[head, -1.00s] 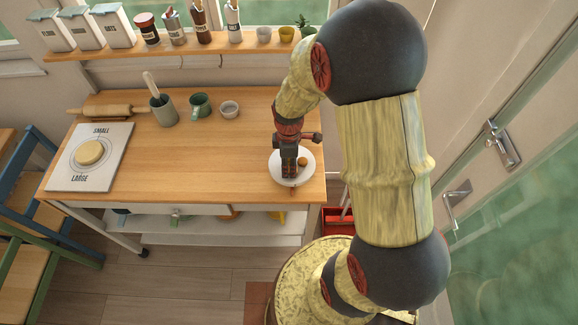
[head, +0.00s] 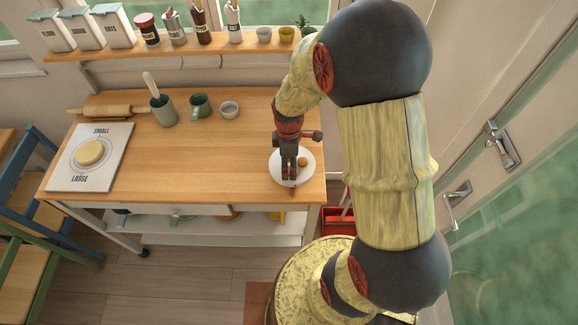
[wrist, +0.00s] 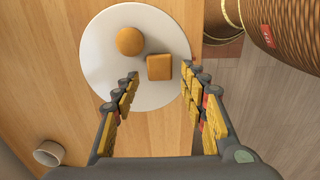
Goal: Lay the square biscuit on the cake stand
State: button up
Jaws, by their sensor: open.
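The white round cake stand (head: 308,173) is at the right front of the worktop; it fills the upper middle of the wrist view (wrist: 105,75). The square biscuit (wrist: 159,67), golden brown, lies on it near its right side in the wrist view. In the head view my gripper hides it. A round biscuit (wrist: 130,41) lies beside it on the stand and also shows in the head view (head: 303,161). My gripper (wrist: 159,78) is open and empty above the stand, its fingertips either side of the square biscuit in the picture, apart from it.
A white board (head: 115,165) marked SMALL and LARGE bears a round pale piece at the left. A rolling pin (head: 105,111), utensil pot (head: 163,110), green mug (head: 200,105) and small bowl (head: 229,109) stand at the back. The worktop's middle is clear.

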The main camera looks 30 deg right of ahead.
notch_tip(320, 180, up, 11)
jog(key=p, duration=0.1)
notch_tip(320, 180, up, 11)
jog(key=m+t, duration=0.2)
jog(key=m, duration=0.2)
send_over(289, 170)
jog(key=s+a, duration=0.3)
jog(key=a, duration=0.2)
jog(key=s+a+r+m+t, duration=0.3)
jog(key=s+a+r+m, duration=0.3)
jog(key=s+r+m, duration=0.1)
jog(key=s+r, duration=0.1)
jog(key=s, duration=0.1)
jog(key=shift+s+a+t, duration=0.25)
jog(key=shift+s+t, duration=0.05)
jog(key=shift+s, duration=0.1)
jog(key=shift+r, duration=0.15)
